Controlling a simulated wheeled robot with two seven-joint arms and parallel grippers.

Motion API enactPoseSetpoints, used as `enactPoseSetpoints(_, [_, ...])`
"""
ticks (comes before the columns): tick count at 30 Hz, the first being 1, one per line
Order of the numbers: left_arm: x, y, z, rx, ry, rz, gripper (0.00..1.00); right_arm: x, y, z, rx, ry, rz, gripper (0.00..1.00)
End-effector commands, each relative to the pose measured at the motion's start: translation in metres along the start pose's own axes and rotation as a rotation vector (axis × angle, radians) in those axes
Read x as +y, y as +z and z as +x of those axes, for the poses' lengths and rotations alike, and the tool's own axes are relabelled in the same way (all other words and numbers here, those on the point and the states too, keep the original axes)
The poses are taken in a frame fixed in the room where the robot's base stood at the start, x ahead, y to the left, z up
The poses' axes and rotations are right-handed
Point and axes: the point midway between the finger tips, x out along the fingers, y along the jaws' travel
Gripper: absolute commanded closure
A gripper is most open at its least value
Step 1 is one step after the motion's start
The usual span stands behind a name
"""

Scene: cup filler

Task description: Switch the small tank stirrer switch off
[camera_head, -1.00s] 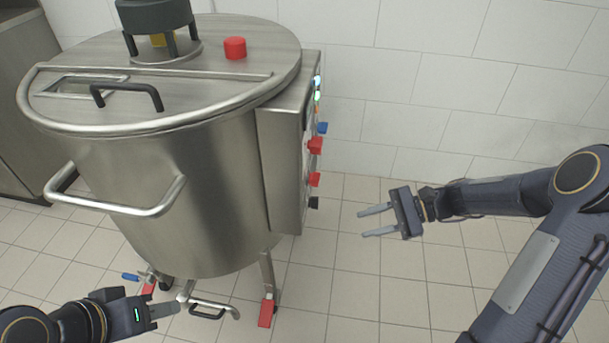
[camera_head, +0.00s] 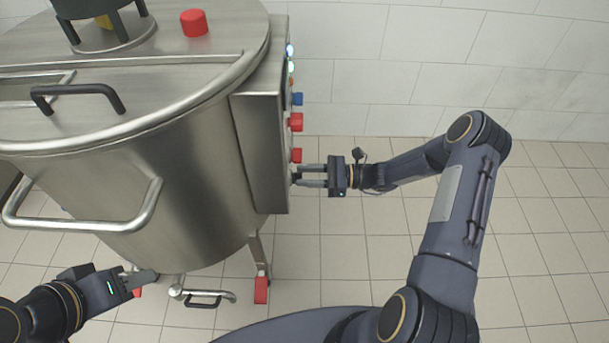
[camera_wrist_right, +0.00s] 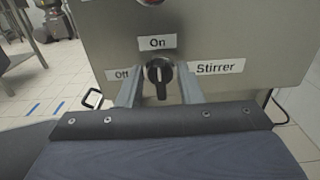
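The stirrer switch (camera_wrist_right: 159,76) is a black knob on the steel control panel (camera_wrist_right: 215,35) in the right wrist view. Its pointer stands upright toward the "On" label (camera_wrist_right: 157,41); the "Off" label (camera_wrist_right: 123,74) is to its left and the "Stirrer" label (camera_wrist_right: 216,67) to its right. My right gripper (camera_head: 302,176) is open, with one finger on each side of the knob; contact cannot be told. In the head view its fingertips are at the panel's lower part and largely hide the knob. My left gripper (camera_head: 146,278) is low beside the tank's underside, its opening unclear.
The steel tank (camera_head: 190,170) fills the left, with a handle rail (camera_head: 90,222) in front. Red knobs (camera_head: 296,122) and a blue knob (camera_head: 297,99) stick out of the panel above my right gripper. The tiled floor (camera_head: 540,260) to the right is clear.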

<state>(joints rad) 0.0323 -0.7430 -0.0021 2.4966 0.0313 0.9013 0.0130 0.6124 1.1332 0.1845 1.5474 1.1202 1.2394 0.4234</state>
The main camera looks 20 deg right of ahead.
Motion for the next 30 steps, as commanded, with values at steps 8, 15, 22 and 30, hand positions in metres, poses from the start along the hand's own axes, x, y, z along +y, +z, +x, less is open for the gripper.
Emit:
enactPoseSetpoints(8, [-0.0002,0.0002,0.0005,0.000,0.000,0.000,0.64,0.0004,-0.0001,0.0072,0.002,0.000,0.000,0.67])
enactPoseSetpoints(15, [-0.0002,0.0002,0.0005,0.000,0.000,0.000,0.64,0.0004,0.0000,0.0070,0.001,0.000,0.000,0.87])
enactPoseSetpoints(22, [-0.0002,0.0002,0.0005,0.000,0.000,0.000,0.64,0.0004,0.0000,0.0069,0.001,0.001,0.000,1.00])
enactPoseSetpoints(30, [-0.0014,0.0015,0.0032,0.000,0.000,0.000,0.64,0.0009,-0.0010,0.0066,0.002,0.000,-0.039,1.00])
